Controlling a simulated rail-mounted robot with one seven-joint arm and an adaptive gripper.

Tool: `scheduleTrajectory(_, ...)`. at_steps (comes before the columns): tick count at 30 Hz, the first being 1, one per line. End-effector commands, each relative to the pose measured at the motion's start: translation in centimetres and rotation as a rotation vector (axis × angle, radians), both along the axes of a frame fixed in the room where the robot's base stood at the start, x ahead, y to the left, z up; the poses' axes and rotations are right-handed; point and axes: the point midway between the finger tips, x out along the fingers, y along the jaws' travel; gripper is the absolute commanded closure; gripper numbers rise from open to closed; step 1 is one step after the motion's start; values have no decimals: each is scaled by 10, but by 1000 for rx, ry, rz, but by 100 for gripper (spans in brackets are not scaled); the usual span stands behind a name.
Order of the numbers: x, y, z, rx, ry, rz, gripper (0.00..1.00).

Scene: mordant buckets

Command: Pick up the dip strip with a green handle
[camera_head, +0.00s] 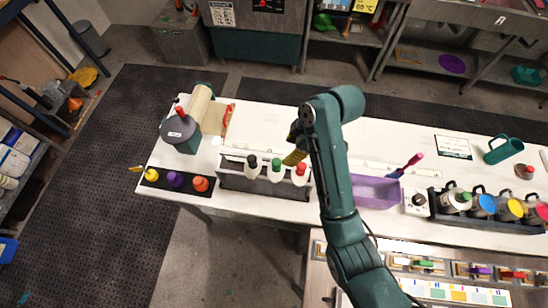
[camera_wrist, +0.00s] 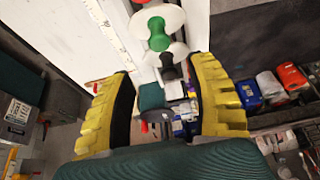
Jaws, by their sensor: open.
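A small green handle (camera_head: 426,264), likely that of the dip strip, lies in a row of holders on the lower bench at the front right; the strip itself is too small to make out. Purple (camera_head: 482,271) and red (camera_head: 514,275) handles lie to its right. My gripper (camera_head: 295,154) is well to the left of and behind the green handle, above the white table near the bottle rack. In the wrist view my gripper (camera_wrist: 160,72) has its yellow fingers spread wide with nothing held between them. The green handle is not visible in the wrist view.
A rack (camera_head: 238,183) holds white bottles with black, green and red caps below my gripper. A purple tub (camera_head: 376,190) stands right of my arm. Several mugs (camera_head: 482,206) stand in a black rack at the right. A colour chart (camera_head: 455,293) lies before the handles.

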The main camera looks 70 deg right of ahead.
Motion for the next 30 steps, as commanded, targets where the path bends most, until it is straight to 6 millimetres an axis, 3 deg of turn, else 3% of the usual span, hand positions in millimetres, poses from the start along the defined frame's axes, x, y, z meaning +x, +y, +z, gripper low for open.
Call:
scheduleTrajectory(1,5,0,-22,-2,0,0,43)
scheduleTrajectory(5,17,2,-48,-3,-1,0,43)
scheduleTrajectory(13,30,4,-69,-1,0,-3,43)
scheduleTrajectory(19,42,6,-102,-1,1,-3,43)
scheduleTrajectory(28,46,6,-112,-5,-2,-4,43)
scheduleTrajectory(29,46,6,-112,-4,-1,-4,44)
scheduleTrajectory(30,45,6,-112,-4,-1,-4,51)
